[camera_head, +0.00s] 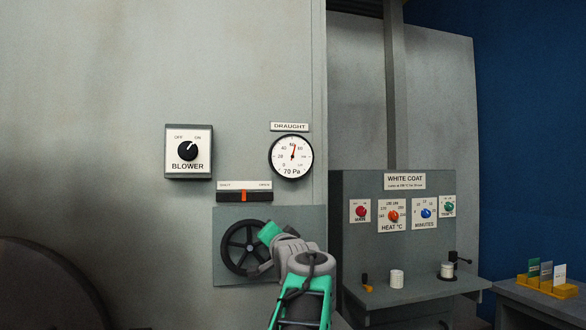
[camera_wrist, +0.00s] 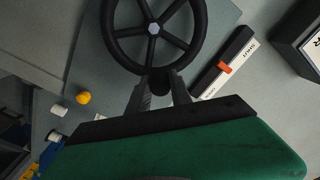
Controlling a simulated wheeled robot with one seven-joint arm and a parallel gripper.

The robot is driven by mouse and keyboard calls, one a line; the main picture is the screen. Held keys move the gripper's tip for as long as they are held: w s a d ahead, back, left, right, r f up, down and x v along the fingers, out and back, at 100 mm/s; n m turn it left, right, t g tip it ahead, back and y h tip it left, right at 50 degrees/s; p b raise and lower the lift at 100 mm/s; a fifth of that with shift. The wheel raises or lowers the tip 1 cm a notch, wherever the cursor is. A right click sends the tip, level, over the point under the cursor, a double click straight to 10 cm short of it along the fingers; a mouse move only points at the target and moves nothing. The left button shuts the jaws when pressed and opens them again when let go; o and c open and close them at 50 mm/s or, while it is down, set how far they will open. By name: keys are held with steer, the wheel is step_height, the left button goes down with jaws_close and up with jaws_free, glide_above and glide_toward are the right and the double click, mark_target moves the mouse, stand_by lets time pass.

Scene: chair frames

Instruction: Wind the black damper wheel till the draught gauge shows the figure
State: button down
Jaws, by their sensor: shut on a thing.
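The black damper wheel (camera_head: 236,247) is a spoked wheel on a grey plate on the wall. It also shows at the top of the wrist view (camera_wrist: 118,47), with a pale hub. My gripper (camera_wrist: 160,82) is shut on the wheel at its rim; in the head view my green and grey arm covers the wheel's right side. The draught gauge (camera_head: 291,157) is a round white dial above and right of the wheel.
A slider scale with an orange marker (camera_head: 244,196) sits just above the wheel, marker near the middle. The blower knob box (camera_head: 188,152) is up and left. The white coat panel (camera_head: 390,215) and its shelf with small white pots stand to the right.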

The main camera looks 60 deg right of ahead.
steer(key=shift+f, duration=0.5)
steer(key=shift+r, duration=0.1)
steer(key=shift+w+a+r, duration=0.65)
steer(key=shift+w+r, duration=0.2)
stand_by(0.3)
